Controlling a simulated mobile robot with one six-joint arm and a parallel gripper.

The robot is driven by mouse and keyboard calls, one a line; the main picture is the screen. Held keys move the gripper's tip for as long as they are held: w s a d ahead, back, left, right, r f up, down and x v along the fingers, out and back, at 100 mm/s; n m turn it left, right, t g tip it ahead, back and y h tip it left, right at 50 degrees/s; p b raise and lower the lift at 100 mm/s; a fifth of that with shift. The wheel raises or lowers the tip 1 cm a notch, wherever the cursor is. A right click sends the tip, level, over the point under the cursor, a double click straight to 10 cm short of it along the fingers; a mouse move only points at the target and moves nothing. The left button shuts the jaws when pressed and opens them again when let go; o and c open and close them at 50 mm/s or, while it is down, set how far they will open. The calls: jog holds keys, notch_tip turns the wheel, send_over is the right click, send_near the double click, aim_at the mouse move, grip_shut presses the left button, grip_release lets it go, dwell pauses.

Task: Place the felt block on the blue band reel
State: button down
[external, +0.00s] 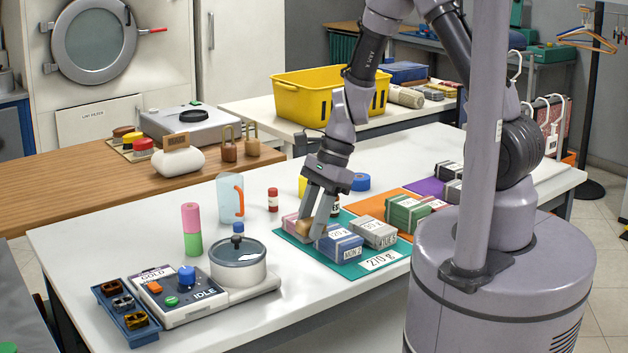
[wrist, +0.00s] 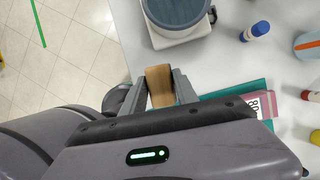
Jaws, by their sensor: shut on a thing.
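The felt block is a small tan-brown piece (external: 303,228). It also shows in the wrist view (wrist: 159,86), between my two fingers. My gripper (external: 312,226) points down and is shut on it at the left part of the teal mat (external: 350,269), beside a pink bundle. I cannot tell whether the block touches the mat. The blue band reel (external: 360,182) lies on the white table, behind and to the right of my gripper. Its top looks bare from here. The reel is not seen in the wrist view.
Banded bundles (external: 339,243) crowd the mat right of my gripper. A small red bottle (external: 273,199), a clear jug (external: 230,198) and a round-tub machine (external: 238,265) stand to the left. A yellow crate (external: 300,100) is behind.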

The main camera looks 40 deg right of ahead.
jog(key=w+d+m+t+h, duration=0.15)
jog(key=w+d+m, duration=0.4)
jog(key=d, duration=0.65)
jog(key=w+d+f+m+t+h+b, duration=0.15)
jog(key=w+d+m, duration=0.4)
jog(key=d, duration=0.55)
jog(key=w+d+m+t+h, duration=0.15)
jog(key=w+d+m, duration=0.4)
jog(key=d, duration=0.65)
jog(key=b, duration=0.2)
send_over(358, 175)
jog(key=s, duration=0.2)
jog(key=shift+w+f+m+g, duration=0.25)
jog(key=shift+f+m, duration=0.1)
jog(key=shift+f, duration=0.4)
notch_tip(358, 175, down, 4)
jog(key=shift+w+r+b, duration=0.1)
jog(key=shift+b, duration=0.7)
jog(key=shift+r, duration=0.2)
jog(key=shift+f, duration=0.1)
jog(key=c, duration=1)
grip_release()
jog(key=shift+o, duration=0.3)
